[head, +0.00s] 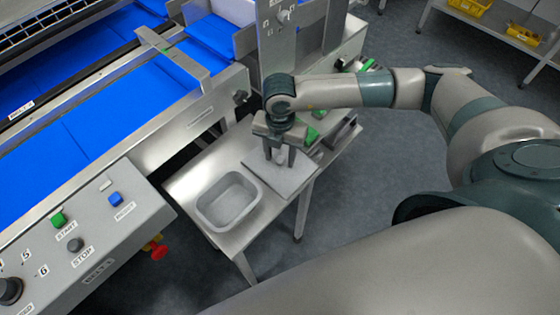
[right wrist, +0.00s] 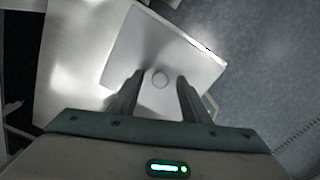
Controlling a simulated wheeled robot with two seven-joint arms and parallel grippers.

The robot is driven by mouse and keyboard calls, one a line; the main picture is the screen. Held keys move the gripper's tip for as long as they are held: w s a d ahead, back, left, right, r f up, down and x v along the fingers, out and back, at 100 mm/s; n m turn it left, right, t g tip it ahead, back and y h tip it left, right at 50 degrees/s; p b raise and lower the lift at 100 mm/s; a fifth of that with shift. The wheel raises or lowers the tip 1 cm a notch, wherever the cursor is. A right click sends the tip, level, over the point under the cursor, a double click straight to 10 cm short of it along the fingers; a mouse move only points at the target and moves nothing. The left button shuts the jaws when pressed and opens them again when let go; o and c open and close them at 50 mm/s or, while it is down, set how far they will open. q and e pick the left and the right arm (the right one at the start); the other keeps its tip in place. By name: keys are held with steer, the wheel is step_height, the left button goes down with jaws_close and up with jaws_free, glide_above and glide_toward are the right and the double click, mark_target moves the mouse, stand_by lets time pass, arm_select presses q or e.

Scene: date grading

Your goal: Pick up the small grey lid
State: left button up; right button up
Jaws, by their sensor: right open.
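The small grey lid (head: 288,184) is a flat, roughly square plate lying on the steel side table, close to its right edge. In the right wrist view the lid (right wrist: 140,48) has a round knob (right wrist: 160,78) on top. My right gripper (head: 281,160) points down over the lid, its fingers open. In the right wrist view its two fingers stand on either side of the knob, with a gap showing on both sides. I cannot tell whether the fingertips touch the plate. My left gripper is not in view.
A grey open tub (head: 229,203) stands on the side table (head: 190,182), left of the lid. Green-ended items (head: 312,134) lie behind my gripper. A control panel (head: 95,228) and blue conveyor (head: 85,130) are at the left. Open floor lies to the right.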

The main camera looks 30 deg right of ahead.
mark_target(281, 159)
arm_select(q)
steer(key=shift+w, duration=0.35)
arm_select(e)
jaws_close()
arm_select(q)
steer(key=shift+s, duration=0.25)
arm_select(e)
steer(key=shift+r, duration=0.1)
